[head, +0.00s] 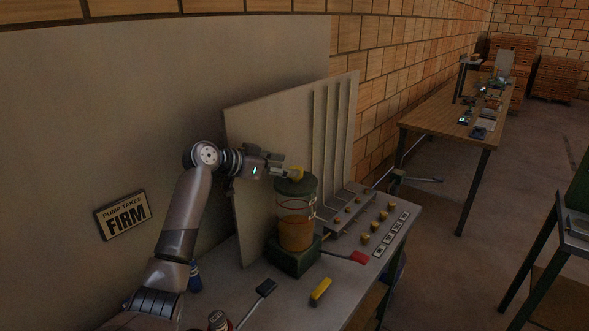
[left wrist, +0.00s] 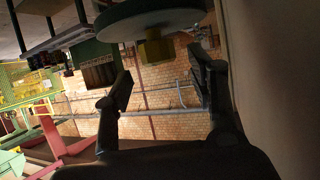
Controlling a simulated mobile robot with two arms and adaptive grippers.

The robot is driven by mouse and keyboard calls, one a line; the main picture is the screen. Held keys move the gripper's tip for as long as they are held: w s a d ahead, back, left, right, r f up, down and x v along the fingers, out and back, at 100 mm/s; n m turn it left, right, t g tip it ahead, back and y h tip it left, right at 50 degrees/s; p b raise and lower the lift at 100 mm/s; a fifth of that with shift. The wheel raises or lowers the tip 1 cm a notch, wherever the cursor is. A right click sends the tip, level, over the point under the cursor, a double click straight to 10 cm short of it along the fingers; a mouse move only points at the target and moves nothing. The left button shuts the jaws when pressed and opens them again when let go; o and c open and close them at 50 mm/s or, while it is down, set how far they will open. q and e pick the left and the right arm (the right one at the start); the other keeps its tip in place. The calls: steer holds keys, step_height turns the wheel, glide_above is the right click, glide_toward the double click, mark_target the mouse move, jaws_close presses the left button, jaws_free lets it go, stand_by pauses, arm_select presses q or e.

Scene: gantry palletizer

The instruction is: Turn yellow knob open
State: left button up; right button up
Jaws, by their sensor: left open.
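The yellow knob (head: 297,172) sits on the dark green lid (head: 290,187) of a clear canister (head: 296,232) holding amber contents. My left gripper (head: 277,165) is open, just left of the knob at about its height. In the left wrist view, the yellow knob (left wrist: 155,48) shows beside the green lid (left wrist: 150,21), in line with the gap between the open fingers (left wrist: 162,72). No finger is clearly seen touching it. The knob's far side is hidden. My right gripper is out of view.
The canister stands on a green block (head: 294,258) on a grey table (head: 235,285). A grey panel (head: 260,125) stands close behind my gripper. A black-ended tool (head: 266,287), a yellow one (head: 320,291) and a red one (head: 360,257) lie in front. A sign (head: 123,215) reads "PUMP TAKES FIRM".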

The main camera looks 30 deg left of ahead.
arm_select(q)
steer(key=v, duration=0.7)
stand_by(0.4)
